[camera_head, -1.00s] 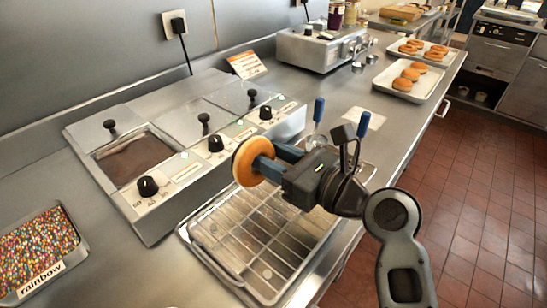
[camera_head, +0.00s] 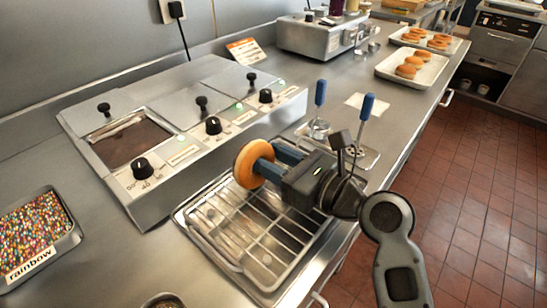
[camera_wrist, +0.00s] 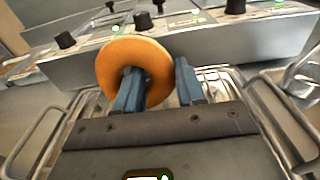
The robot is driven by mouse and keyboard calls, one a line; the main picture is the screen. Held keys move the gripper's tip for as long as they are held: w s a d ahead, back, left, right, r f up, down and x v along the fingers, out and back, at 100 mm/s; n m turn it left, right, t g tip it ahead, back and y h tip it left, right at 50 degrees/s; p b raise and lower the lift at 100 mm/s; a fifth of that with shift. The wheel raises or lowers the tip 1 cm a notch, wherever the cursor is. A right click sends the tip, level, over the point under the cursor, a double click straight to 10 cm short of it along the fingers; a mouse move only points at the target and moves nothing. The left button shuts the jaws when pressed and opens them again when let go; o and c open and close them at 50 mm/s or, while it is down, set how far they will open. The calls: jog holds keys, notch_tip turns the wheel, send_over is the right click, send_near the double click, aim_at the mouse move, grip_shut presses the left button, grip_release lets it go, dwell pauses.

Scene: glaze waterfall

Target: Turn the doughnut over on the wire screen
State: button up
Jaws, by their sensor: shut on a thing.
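The doughnut (camera_head: 242,165) is a golden-orange ring. It is held on edge, tilted upright, above the far part of the wire screen (camera_head: 262,234), which sits in a shallow metal tray. My gripper (camera_head: 268,160) is shut on the doughnut's ring. In the wrist view the doughnut (camera_wrist: 115,56) shows one blue finger at its hole and the other blue finger outside its right side. My gripper (camera_wrist: 158,76) hides part of the screen there. Whether the doughnut's lower edge touches the screen is unclear.
The glaze warmer (camera_head: 160,190) with knobs and an open dark well stands just behind the screen. A rainbow sprinkle tray (camera_head: 35,238) lies at left. Two blue-handled tools (camera_head: 320,95) stand right of the screen. Trays of doughnuts (camera_head: 413,72) are farther back.

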jog(key=shift+f, duration=0.1)
dwell(0.3)
jog(key=o, duration=1.5)
jog(key=shift+o, duration=0.2)
jog(key=shift+f+p+v, duration=0.1)
jog(key=shift+p+v, duration=0.55)
jog(key=shift+v, duration=1.2)
jog(key=shift+f+p+v, duration=0.15)
jog(key=shift+p+v, duration=0.45)
jog(key=shift+v, duration=1.3)
